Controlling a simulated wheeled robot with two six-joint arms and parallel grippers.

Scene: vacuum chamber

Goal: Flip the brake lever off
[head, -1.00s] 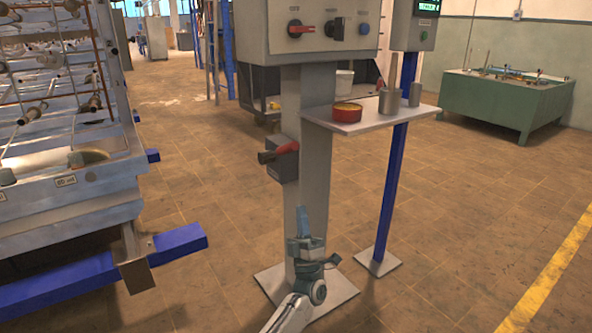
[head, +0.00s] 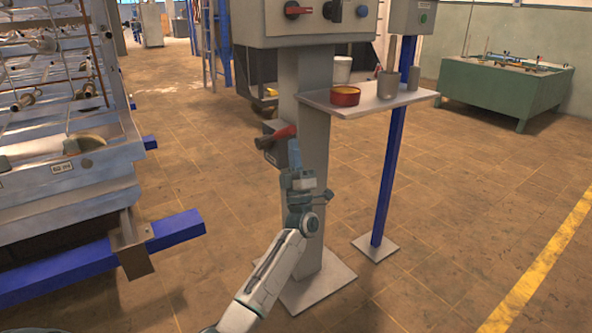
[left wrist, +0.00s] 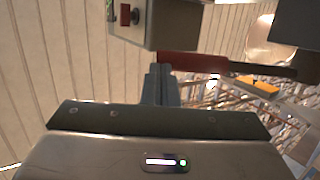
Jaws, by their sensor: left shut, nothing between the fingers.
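The brake lever (head: 283,133) has a red arm and a dark grip end. It sticks out to the left from a grey box (head: 278,155) on the side of the grey post. My left gripper (head: 295,150) is shut and empty, its fingers pointing up in front of the box, just right of and below the lever. In the left wrist view the shut fingertips (left wrist: 158,72) are close to the red part of the lever (left wrist: 200,62); I cannot tell whether they touch. My right gripper is not in view.
The post (head: 312,190) carries a control cabinet (head: 300,30) above. A metal rack with a blue beam (head: 175,230) stands at left. The floor between is open.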

